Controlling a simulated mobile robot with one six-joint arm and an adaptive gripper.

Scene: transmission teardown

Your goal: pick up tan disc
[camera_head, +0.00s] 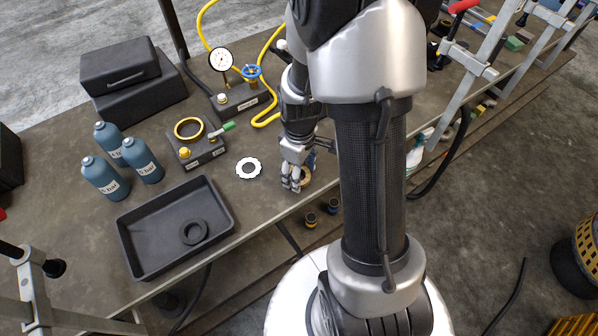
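The tan disc (306,174) is small and lies near the front edge of the workbench, partly hidden by my gripper. My gripper (294,184) points down at the disc's left side, with its fingers low near the bench top. The fingers overlap the disc in this view. I cannot tell whether they touch it or how far apart they are.
A white toothed ring (249,168) lies left of my gripper. A black tray (135,263) holds a dark ring (194,232). A block with a yellow ring (207,150), a gauge unit (240,101) and blue bottles (143,160) stand behind. The bench's front edge is close.

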